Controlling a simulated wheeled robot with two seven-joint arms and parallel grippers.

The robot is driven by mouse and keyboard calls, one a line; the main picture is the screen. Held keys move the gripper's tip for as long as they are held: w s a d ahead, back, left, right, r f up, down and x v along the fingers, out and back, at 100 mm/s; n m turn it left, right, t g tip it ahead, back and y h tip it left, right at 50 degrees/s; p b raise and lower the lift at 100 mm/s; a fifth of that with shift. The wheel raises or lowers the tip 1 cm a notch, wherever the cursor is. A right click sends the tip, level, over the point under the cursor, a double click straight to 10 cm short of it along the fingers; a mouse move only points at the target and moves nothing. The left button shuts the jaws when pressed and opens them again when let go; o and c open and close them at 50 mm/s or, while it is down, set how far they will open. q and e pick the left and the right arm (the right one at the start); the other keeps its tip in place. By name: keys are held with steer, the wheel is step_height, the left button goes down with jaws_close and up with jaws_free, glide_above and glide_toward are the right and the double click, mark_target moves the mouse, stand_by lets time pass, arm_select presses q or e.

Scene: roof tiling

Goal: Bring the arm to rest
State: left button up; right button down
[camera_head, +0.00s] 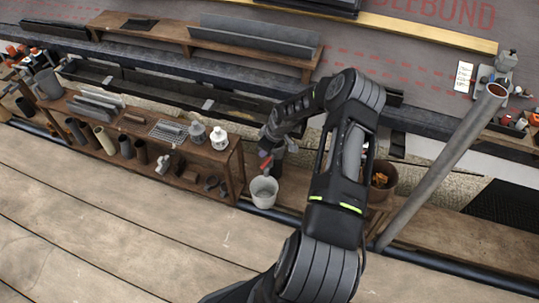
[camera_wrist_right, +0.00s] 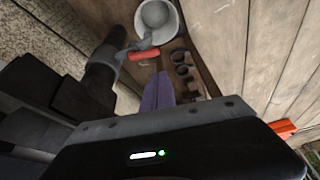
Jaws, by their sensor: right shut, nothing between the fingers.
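My right arm (camera_head: 335,200) rises from the bottom of the head view, bends at the top and reaches back down to the left. My right gripper (camera_head: 267,160) is at its end, small and partly dark, just above a pale bucket (camera_head: 263,193). It is shut, with nothing held between its fingers. I cannot tell whether the gripper touches the bucket. My left gripper does not show.
A wooden shelf (camera_head: 235,165) with pots, tiles and lanterns stands left of the bucket. A brown bucket (camera_head: 383,188) and a slanted grey pole (camera_head: 440,170) are right of my arm. A plank bench (camera_head: 307,65) lies behind. The plank floor (camera_head: 90,220) in front is clear.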

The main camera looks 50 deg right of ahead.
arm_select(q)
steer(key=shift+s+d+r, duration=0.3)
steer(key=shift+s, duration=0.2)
arm_select(e)
steer(key=shift+s+r, duration=0.2)
steer(key=shift+r, duration=0.4)
